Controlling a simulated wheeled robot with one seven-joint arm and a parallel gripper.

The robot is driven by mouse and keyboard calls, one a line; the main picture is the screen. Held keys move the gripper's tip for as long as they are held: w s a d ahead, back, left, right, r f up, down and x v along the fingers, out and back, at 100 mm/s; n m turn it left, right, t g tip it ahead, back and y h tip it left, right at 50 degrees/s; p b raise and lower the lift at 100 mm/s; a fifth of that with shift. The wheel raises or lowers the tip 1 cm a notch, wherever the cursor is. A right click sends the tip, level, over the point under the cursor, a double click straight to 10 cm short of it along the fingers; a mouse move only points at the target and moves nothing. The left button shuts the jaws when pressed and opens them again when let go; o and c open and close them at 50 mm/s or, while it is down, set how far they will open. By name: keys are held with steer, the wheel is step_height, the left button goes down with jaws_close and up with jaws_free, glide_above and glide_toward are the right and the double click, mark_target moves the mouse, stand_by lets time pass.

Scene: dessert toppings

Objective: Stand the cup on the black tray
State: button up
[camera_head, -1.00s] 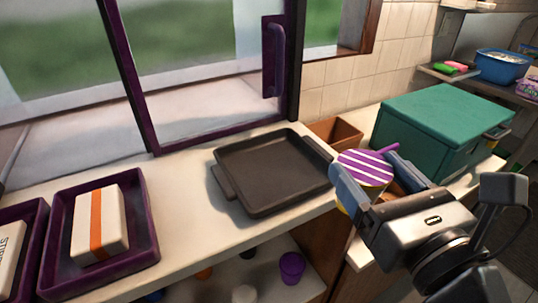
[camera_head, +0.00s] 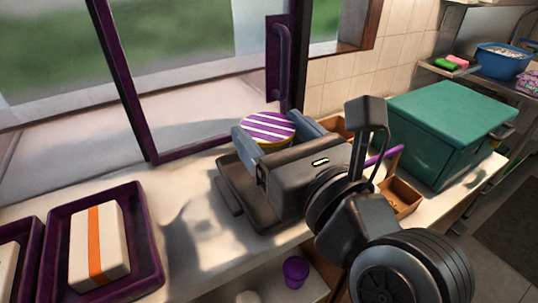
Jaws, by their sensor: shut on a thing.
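The cup (camera_head: 268,127) has a purple-and-white striped top and a yellow body below it. My gripper (camera_head: 275,138) is shut on the cup, with a grey-blue finger on each side. The cup is over the far part of the black tray (camera_head: 237,192) in the picture. My gripper and arm hide most of the tray and the cup's lower part, so I cannot tell whether the cup touches the tray. The tray lies on the pale counter below the window.
A teal box (camera_head: 448,125) stands at the right, beside a brown divided box (camera_head: 402,197). A purple tray (camera_head: 148,262) with a white, orange-striped block (camera_head: 77,245) lies at the left. A window frame (camera_head: 122,85) rises behind the counter. The counter between the trays is clear.

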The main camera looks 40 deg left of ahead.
steer(key=shift+w+a+f, duration=0.15)
steer(key=shift+a+f, duration=0.2)
steer(key=shift+a, duration=0.25)
steer(key=shift+f, duration=2)
steer(key=o, duration=1.2)
steer(key=shift+f, duration=0.15)
steer(key=shift+o, duration=0.2)
steer(key=b+v, duration=0.1)
steer(key=v, duration=1.1)
